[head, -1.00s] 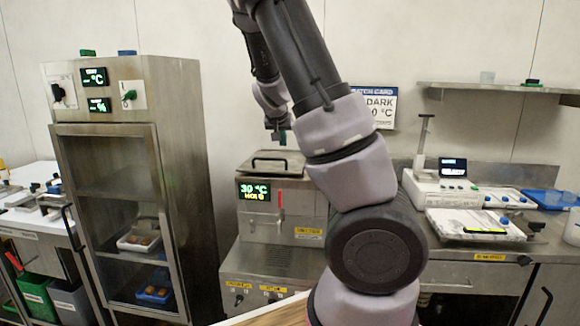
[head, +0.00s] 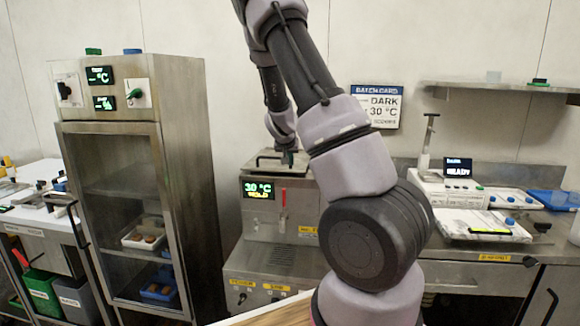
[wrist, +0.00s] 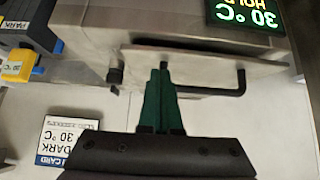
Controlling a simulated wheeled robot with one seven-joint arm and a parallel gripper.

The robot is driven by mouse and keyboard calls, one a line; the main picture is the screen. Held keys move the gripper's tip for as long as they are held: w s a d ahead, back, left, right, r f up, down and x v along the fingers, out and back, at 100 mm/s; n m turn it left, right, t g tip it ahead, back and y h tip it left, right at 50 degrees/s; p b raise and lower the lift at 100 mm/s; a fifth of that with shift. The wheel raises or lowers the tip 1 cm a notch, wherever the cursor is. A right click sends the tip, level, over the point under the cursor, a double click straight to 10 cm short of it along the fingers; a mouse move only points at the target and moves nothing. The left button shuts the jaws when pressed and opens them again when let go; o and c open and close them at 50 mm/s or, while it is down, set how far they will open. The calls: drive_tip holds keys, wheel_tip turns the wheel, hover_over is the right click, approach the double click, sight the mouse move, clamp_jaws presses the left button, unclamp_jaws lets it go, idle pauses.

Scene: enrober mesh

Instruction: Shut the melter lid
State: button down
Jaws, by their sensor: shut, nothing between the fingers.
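The melter (head: 278,211) is a steel box with a green 30 °C HOLD display and a red lever on its front. Its steel lid (wrist: 215,58) has a black bar handle (wrist: 238,82) and shows upside down in the wrist view. In the head view the lid (head: 262,166) looks flat or nearly flat on the melter top; I cannot tell whether it is fully seated. My gripper (head: 290,162) is over the lid's right part. In the wrist view its green fingers (wrist: 160,98) are together and empty, beside the handle. Contact with the lid is unclear.
A steel cabinet (head: 190,130) with a glass door stands left of the melter. A batch card (head: 376,106) hangs on the wall behind. A counter with a scale-like device (head: 452,190) and a shelf (head: 500,88) lie to the right. My arm hides the melter's right side.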

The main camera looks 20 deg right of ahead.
drive_tip(key=shift+f, duration=0.95)
drive_tip(key=shift+f, duration=0.1)
drive_tip(key=shift+s+a+f, duration=0.1)
drive_tip(key=shift+s+f, duration=0.05)
drive_tip(key=shift+f, duration=0.45)
drive_tip(key=shift+s+a+f, duration=0.1)
drive_tip(key=shift+s+f, duration=0.05)
drive_tip(key=shift+f, duration=0.45)
